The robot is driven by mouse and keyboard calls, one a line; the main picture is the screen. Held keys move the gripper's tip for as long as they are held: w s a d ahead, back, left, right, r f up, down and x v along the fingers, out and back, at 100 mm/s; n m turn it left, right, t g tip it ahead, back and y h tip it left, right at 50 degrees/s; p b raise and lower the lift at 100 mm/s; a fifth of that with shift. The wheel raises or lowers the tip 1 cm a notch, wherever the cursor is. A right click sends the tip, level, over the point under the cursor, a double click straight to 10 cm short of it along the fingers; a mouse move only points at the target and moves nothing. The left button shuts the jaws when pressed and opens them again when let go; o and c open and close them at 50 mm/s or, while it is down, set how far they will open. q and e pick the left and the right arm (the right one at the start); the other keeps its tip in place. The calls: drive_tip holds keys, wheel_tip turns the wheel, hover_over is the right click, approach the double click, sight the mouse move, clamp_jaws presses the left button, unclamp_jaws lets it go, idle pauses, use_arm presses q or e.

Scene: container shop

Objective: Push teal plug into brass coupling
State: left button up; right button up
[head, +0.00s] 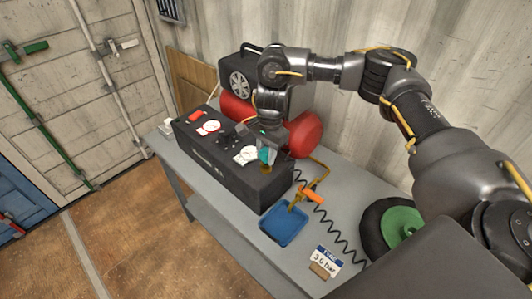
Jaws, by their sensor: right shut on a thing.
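The teal plug (264,155) is small and sits in the jaws of my right gripper (265,146). My right gripper points down over the near right end of the black box (222,181) on the bench. A small brass-coloured part (266,169), perhaps the brass coupling, shows just below the teal plug at the box top. Whether the plug touches it or is inside it I cannot tell at this size. My left gripper is not in view.
The grey bench (338,202) carries a blue tray (283,226), an orange-handled part (311,195), a coiled black hose (338,240), a "3.6 bar" sign (325,260) and a wheel with green hub (402,226). A red tank (304,133) stands behind the box.

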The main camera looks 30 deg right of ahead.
drive_tip(key=shift+f+b, duration=0.5)
drive_tip(key=shift+f, duration=0.1)
drive_tip(key=o, duration=1)
drive_tip(key=r, duration=0.3)
drive_tip(key=r+b, duration=0.1)
drive_tip(key=r, duration=0.3)
drive_tip(key=d+r, duration=0.1)
drive_tip(key=r, duration=0.2)
drive_tip(key=shift+w+d+r, duration=0.1)
drive_tip(key=shift+w+r, duration=0.1)
drive_tip(key=shift+r, duration=0.2)
